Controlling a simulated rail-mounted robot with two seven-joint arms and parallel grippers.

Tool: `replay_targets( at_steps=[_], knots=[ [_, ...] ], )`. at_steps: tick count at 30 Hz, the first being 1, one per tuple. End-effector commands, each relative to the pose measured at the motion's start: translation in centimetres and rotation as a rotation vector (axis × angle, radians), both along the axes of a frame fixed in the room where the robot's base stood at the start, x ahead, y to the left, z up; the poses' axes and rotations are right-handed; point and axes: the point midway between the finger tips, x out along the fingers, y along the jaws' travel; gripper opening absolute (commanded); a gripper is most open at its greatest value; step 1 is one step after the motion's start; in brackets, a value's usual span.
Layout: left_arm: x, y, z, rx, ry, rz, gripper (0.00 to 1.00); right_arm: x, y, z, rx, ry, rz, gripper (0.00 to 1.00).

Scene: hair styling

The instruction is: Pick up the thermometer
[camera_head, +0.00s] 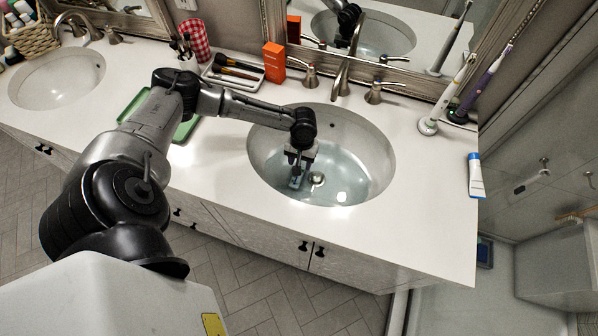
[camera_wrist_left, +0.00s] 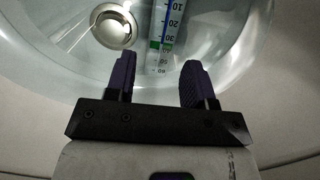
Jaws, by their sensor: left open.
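The thermometer (camera_wrist_left: 168,32), a flat white strip with a blue column and a printed scale, is in the right-hand sink (camera_head: 378,150). In the head view it shows as a small light strip (camera_head: 296,182) below the fingers, left of the drain. My left gripper (camera_head: 299,163) points down into this sink. In the left wrist view my left gripper (camera_wrist_left: 158,66) is open, with the thermometer's near end between its dark fingers. It touches neither finger there; how far below the fingertips it lies is hard to tell. My right gripper is not in view.
The sink seems to hold clear water, with a metal drain (camera_head: 317,179) beside the thermometer. A faucet (camera_head: 341,75) stands behind the sink. An orange box (camera_head: 274,62), a brush tray (camera_head: 222,76), toothbrushes (camera_head: 452,90) and a blue-white tube (camera_head: 475,176) stand around it. The front counter is clear.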

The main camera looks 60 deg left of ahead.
Motion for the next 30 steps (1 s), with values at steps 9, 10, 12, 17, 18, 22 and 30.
replay_targets(
  at_steps=[9,10,12,17,18,22,30],
  knots=[
    [-0.3,0.0,-2.0,0.000,0.003,0.000,0.49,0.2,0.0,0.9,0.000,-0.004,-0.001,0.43],
    [-0.3,0.0,-2.5,-0.001,0.002,0.001,0.49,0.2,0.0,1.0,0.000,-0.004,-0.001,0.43],
    [-0.4,0.0,-3.4,-0.001,0.002,0.001,0.49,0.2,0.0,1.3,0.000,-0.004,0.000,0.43],
    [-0.6,-0.1,-5.1,0.000,-0.001,0.001,0.49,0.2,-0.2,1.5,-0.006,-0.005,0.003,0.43],
    [-0.6,-0.1,-5.4,0.000,-0.001,0.000,0.49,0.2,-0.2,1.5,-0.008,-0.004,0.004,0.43],
    [-0.6,-0.1,-5.7,0.001,-0.001,0.001,0.49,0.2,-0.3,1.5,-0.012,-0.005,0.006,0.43],
    [-0.6,-0.1,-5.7,0.001,-0.002,0.001,0.40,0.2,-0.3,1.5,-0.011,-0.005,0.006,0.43]
  ],
)
